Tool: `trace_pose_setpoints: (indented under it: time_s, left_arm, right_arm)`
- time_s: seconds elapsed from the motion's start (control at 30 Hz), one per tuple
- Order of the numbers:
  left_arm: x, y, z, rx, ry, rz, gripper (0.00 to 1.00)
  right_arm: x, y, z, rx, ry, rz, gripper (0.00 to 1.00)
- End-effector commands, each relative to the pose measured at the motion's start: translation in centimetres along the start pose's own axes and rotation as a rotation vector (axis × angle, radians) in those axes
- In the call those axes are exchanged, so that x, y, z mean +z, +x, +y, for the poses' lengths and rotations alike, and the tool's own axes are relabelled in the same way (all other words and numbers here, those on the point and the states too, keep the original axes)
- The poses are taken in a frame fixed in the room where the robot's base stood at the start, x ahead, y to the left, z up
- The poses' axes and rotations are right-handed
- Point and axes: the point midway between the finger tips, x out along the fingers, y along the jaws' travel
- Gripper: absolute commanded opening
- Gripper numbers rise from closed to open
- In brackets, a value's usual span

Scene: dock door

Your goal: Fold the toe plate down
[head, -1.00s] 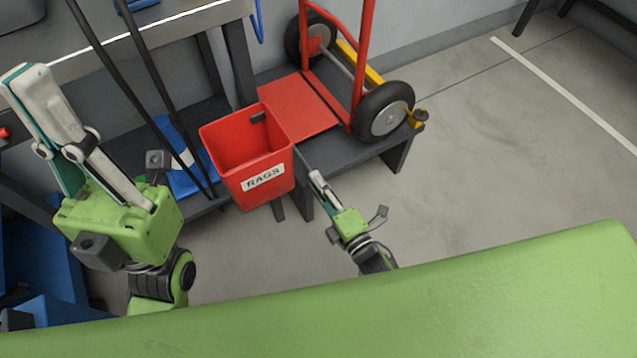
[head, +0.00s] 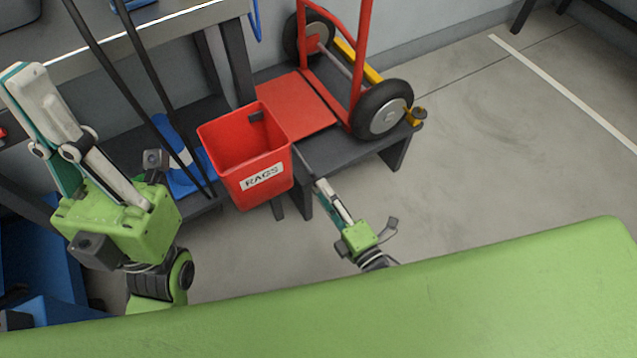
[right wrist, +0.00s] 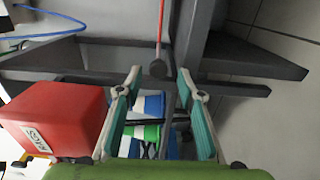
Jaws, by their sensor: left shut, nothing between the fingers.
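The red toe plate (head: 290,103) is at the foot of the red hand truck (head: 362,50), which stands on a low dark stand (head: 345,155). The plate looks flat, low over the stand, its front left corner hidden by the RAGS bin. My right gripper (head: 320,184) is in front of the stand, right of the bin, apart from the plate. In the right wrist view its fingers (right wrist: 160,74) are spread with nothing held. A thin red bar with a dark end (right wrist: 160,35) shows beyond them; I cannot tell what it is. My left gripper (head: 22,75) is shut and empty at the far left.
The red RAGS bin (head: 247,165) is close left of my right gripper; it also shows in the right wrist view (right wrist: 60,112). A grey table (head: 150,22) and two dark poles (head: 120,85) stand at the left. Floor at the right (head: 480,130) is clear.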

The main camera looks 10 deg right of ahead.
Motion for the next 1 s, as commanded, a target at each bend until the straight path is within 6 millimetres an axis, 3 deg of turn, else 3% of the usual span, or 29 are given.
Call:
trace_pose_setpoints:
  time_s: [0.2, 0.4, 1.0]
  left_arm:
    - [0.0, 0.0, 0.0, 0.0, -0.001, -0.001, 0.0]
    - [0.0, 0.0, 0.0, 0.0, -0.001, -0.001, 0.0]
    - [0.0, 0.0, 0.0, 0.0, -0.001, -0.001, 0.0]
  right_arm:
    - [0.0, -4.8, -0.1, -0.003, -0.001, 0.0, 0.35]
    - [0.0, -7.3, 0.0, 0.0, -0.001, 0.0, 0.35]
    - [0.0, -7.8, 0.0, 0.001, -0.001, 0.0, 0.35]
